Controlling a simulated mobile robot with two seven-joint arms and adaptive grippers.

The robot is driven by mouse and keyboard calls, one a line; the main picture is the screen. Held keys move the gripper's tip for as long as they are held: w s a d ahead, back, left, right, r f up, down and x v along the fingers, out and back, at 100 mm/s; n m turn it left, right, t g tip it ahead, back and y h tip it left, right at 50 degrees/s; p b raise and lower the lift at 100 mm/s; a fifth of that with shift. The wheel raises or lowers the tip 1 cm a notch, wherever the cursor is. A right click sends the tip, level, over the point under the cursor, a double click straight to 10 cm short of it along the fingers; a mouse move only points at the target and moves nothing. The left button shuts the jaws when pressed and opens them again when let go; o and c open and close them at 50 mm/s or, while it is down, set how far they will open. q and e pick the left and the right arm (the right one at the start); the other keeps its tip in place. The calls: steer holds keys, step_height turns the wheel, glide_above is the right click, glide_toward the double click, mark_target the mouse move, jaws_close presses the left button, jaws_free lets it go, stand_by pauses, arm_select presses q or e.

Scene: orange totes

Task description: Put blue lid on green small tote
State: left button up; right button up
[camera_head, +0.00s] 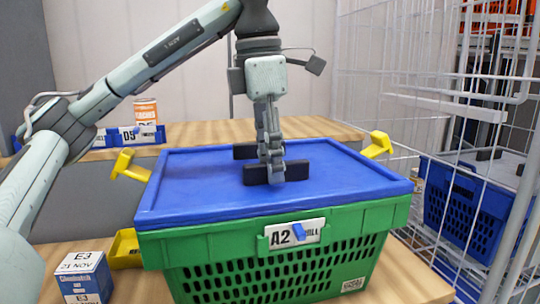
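The blue lid (200,188) lies on top of the green small tote (335,245), covering its opening. Its front edge sits along the tote's rim, and it looks about level. The tote stands upright on the wooden table and has a label reading A2. My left gripper (264,162) points straight down over the middle of the lid. Its two dark finger pads are apart, one nearer and one farther, with blue lid visible between them. The pads are at or just above the lid surface; I cannot tell if they touch. My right gripper is not in view.
Yellow handles (380,145) stick out at the tote's sides. A white wire cage (405,75) with a blue basket (465,207) is at the right.

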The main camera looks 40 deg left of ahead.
arm_select(q)
step_height(320, 180, up, 12)
steer(key=s, duration=0.1)
steer(key=shift+a, duration=0.3)
steer(key=shift+s, duration=0.1)
